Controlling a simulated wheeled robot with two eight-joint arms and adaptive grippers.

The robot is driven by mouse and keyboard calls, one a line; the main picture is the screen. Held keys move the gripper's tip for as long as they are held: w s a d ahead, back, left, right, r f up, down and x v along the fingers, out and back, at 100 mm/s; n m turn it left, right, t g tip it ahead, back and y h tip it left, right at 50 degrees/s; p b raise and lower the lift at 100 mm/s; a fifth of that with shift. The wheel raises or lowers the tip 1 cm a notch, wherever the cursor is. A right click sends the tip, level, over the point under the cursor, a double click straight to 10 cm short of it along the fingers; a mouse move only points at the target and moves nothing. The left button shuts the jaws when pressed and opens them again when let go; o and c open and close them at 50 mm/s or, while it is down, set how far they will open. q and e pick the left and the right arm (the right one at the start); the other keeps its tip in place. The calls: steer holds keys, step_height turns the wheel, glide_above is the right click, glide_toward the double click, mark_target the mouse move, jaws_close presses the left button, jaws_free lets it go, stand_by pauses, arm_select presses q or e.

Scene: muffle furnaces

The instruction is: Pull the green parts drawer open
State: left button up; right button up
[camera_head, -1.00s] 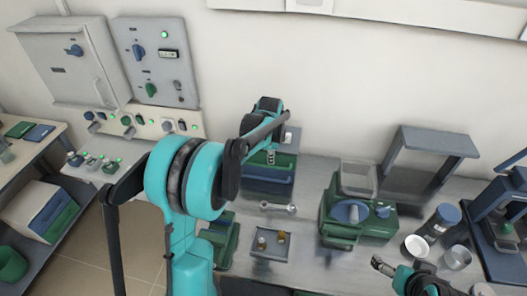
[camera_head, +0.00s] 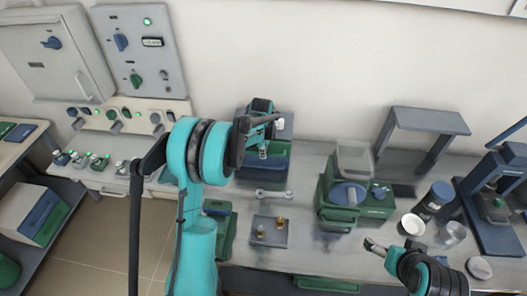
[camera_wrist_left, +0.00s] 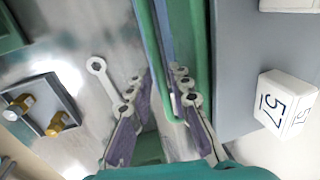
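The drawer unit (camera_head: 268,176) stands at the back of the bench against the wall, with green and blue drawer fronts. The wrist view shows a green drawer front (camera_wrist_left: 200,45) beside a blue strip, with a green handle bar (camera_wrist_left: 166,95) standing out from it. My left gripper (camera_head: 263,152) is at the unit. In the left wrist view its two purple-padded fingers (camera_wrist_left: 160,80) are apart, with the handle bar between them, nearer the right finger. I cannot tell whether they touch it. My right gripper (camera_head: 374,246) is low at the right, away from the drawers; its fingers are unclear.
A wrench (camera_head: 272,194) and a small tray (camera_head: 270,238) with brass parts lie in front of the unit. A white block marked 57 (camera_wrist_left: 285,100) sits on top. A green machine (camera_head: 345,200), cups (camera_head: 412,224) and a press (camera_head: 495,205) stand to the right.

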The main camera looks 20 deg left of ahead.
arm_select(q)
jaws_close()
steer(key=s+d, duration=0.3)
steer(key=s, duration=0.8)
steer(key=shift+s+b, duration=0.15)
steer(key=shift+b, duration=0.3)
jaws_free()
